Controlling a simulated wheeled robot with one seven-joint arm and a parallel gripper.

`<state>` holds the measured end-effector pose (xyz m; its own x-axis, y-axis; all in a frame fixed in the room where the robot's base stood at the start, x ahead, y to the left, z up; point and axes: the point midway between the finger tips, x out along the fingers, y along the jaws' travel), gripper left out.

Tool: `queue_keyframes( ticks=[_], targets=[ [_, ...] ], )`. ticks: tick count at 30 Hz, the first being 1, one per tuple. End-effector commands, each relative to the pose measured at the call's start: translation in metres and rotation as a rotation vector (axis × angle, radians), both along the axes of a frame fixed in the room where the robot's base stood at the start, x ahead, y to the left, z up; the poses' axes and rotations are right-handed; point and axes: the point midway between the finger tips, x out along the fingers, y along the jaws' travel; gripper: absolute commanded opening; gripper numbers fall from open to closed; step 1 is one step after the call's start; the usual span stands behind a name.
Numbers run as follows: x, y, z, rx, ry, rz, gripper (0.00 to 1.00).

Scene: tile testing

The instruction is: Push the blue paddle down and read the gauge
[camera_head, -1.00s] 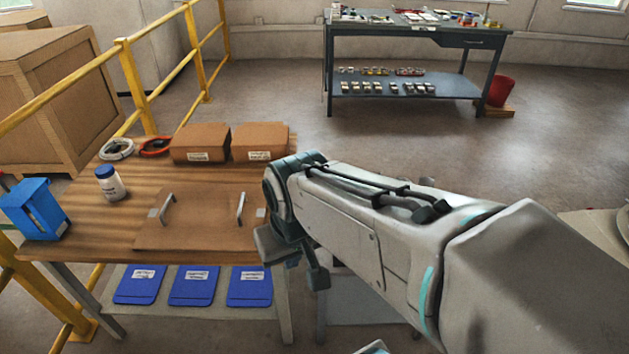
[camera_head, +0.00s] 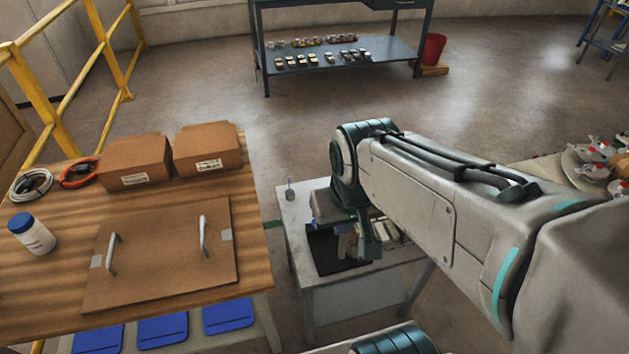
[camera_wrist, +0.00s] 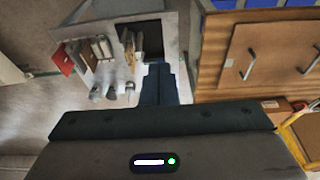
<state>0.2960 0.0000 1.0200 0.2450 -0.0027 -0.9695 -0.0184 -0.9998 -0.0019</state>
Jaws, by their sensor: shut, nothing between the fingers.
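I cannot make out a blue paddle or a gauge in either current view. My gripper (camera_head: 368,242) hangs down over the small grey table (camera_head: 298,215) in the head view, partly hidden by my arm. In the wrist view my gripper (camera_wrist: 160,82) shows as dark fingers shut together, with nothing between them. Beyond them the grey table (camera_wrist: 172,38) holds a dark square opening or tray (camera_wrist: 152,40) and several small pale and brown items (camera_wrist: 103,48), too small to identify. A red piece (camera_wrist: 63,60) sits at its left edge.
A wooden table at left bears a board with two handles (camera_head: 160,262), two cardboard boxes (camera_head: 208,150), a white bottle (camera_head: 34,236) and cable coils (camera_head: 32,184). Blue panels (camera_head: 162,330) lie below. A shelf bench (camera_head: 340,52) and red bucket (camera_head: 433,48) stand behind. Open floor lies between.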

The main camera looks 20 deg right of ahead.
Motion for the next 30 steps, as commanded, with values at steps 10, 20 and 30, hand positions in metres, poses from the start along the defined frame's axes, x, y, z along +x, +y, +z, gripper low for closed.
queue_keyframes(
  ticks=[10,20,30],
  targets=[
    [0.005,0.0,-0.004,-0.008,0.005,0.033,0.0],
    [0.078,-0.003,-0.057,-0.144,0.1,0.607,0.0],
    [0.172,-0.003,-0.132,-0.261,0.219,1.356,0.0]
  ],
)
